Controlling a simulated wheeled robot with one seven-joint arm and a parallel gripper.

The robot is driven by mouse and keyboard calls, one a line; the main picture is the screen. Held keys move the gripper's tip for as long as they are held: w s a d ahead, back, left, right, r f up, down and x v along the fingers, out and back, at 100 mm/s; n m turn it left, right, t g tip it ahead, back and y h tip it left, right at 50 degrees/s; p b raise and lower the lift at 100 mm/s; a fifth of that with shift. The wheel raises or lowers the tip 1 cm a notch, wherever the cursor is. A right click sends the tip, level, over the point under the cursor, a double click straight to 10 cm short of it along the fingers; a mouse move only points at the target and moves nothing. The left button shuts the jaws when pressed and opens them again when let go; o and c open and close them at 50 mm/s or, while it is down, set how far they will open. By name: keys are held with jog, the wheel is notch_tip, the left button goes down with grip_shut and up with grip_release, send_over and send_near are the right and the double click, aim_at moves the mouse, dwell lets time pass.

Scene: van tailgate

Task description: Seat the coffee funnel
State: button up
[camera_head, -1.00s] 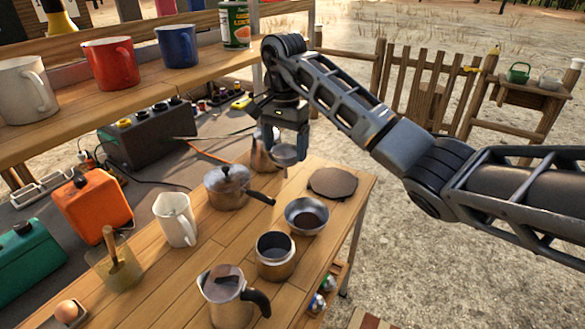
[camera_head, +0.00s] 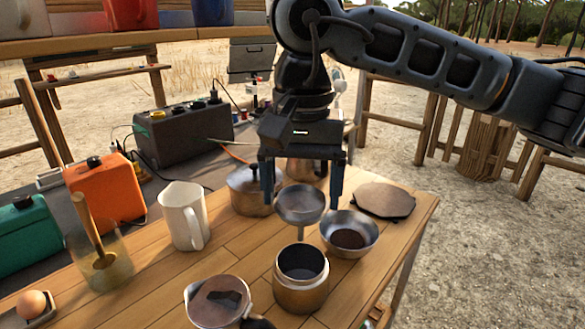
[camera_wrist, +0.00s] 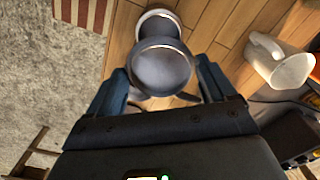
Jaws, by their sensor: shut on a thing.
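My gripper (camera_head: 302,188) is shut on the metal coffee funnel (camera_head: 301,204), whose cup sits between the two fingers with its spout pointing down. The funnel also shows in the wrist view (camera_wrist: 162,68). It hangs in the air above the bench. The open metal pot base (camera_head: 301,290) stands upright on the bench, nearer the camera than the funnel and apart from it. In the wrist view the base (camera_wrist: 158,20) shows partly behind the funnel. The pot's upper part (camera_head: 215,300) with its dark handle stands in front, cut off by the lower edge.
A bowl of dark grounds (camera_head: 349,237) stands close right of the funnel. A lidded pan (camera_head: 248,192) and another metal vessel (camera_head: 308,170) stand behind. Bare planks lie left of the base.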

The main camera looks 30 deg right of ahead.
aim_at(302, 238)
jog(key=shift+s+f, duration=0.15)
jog(key=shift+f, duration=0.1)
jog(key=shift+f+b, duration=1.15)
jog(key=shift+f, duration=3.1)
jog(key=shift+f+b, duration=0.8)
jog(key=shift+b, duration=0.15)
jog(key=o, duration=0.8)
jog(key=shift+o, duration=0.2)
notch_tip(302, 238, up, 8)
jog(key=shift+f, duration=0.15)
